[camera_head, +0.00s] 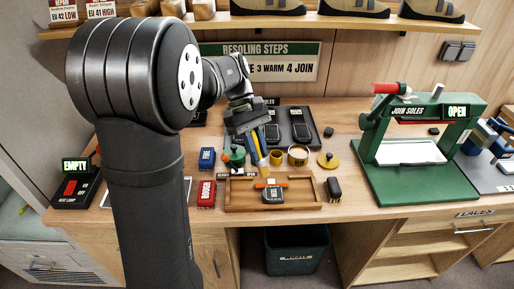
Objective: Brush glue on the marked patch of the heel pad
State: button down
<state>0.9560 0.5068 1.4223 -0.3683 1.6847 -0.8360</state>
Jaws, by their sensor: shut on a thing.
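My gripper (250,133) is above the bench, behind the wooden tray (233,200). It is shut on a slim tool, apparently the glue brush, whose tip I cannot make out. A yellow-rimmed glue pot (298,155) with pale contents stands open to its right; a round yellow lid (328,160) lies beside the pot. A small dark heel pad (273,196) with pale markings lies in the tray, with an orange-red strip (270,185) at its back edge. The marked patch is too small to tell. The gripper is apart from the pad.
A green pot (235,156), a yellow cup (276,158) and blue (207,158) and red (206,194) boxes stand around the tray. A dark brush-like block (333,188) lies at right. A dark mat (299,116) with soles lies behind. A green press (415,185) stands right.

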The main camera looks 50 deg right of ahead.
jog(key=f, duration=0.5)
jog(key=s+d+f, duration=0.1)
jog(key=f, duration=0.2)
jog(key=shift+s, duration=0.1)
jog(key=shift+s+d, duration=1.55)
jog(key=shift+d, duration=0.05)
jog(key=shift+w+a, duration=2.1)
jog(key=shift+w, duration=0.15)
jog(key=shift+s+d, duration=0.1)
jog(key=shift+d, duration=0.25)
jog(key=shift+s+d, duration=1.9)
jog(key=shift+s, duration=0.05)
jog(key=shift+w+a, duration=2.15)
jog(key=shift+a, duration=0.05)
jog(key=shift+d+r, duration=0.1)
jog(key=shift+r, duration=4)
